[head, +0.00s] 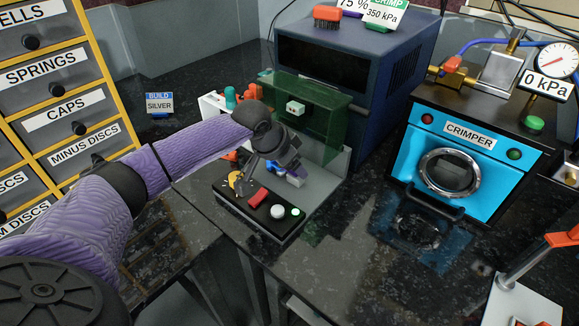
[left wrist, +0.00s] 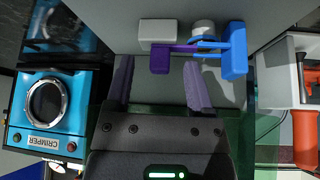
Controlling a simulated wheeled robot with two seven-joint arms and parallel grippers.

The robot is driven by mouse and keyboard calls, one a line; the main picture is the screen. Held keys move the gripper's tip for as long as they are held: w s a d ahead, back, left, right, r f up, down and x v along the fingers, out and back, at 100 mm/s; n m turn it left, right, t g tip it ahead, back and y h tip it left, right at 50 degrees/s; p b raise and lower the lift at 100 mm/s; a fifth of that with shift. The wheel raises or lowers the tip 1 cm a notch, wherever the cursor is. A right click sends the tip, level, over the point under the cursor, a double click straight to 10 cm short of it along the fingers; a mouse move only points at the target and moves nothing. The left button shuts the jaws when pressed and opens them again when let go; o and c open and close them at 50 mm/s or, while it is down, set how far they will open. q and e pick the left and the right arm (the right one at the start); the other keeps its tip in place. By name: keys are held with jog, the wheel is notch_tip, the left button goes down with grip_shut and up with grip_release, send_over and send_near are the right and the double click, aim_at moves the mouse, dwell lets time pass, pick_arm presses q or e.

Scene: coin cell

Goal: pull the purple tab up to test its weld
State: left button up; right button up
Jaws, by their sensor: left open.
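The purple tab (left wrist: 175,58) shows in the left wrist view beside a blue piece (left wrist: 235,52), just beyond my fingertips, near a white block (left wrist: 158,28) and a grey cylinder. The purple tab is not clear in the head view, where the gripper covers that spot. My right gripper is not in view.
A green see-through shield (head: 325,120) stands behind the gripper, before a dark blue cabinet (head: 345,65). The blue crimper (head: 455,150) stands to the right. A drawer cabinet (head: 60,80) is at left. The dark counter (head: 350,250) is clear in front of the crimper.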

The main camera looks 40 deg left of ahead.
pick_arm(q)
jog(key=p+v, duration=0.5)
jog(key=v, duration=0.5)
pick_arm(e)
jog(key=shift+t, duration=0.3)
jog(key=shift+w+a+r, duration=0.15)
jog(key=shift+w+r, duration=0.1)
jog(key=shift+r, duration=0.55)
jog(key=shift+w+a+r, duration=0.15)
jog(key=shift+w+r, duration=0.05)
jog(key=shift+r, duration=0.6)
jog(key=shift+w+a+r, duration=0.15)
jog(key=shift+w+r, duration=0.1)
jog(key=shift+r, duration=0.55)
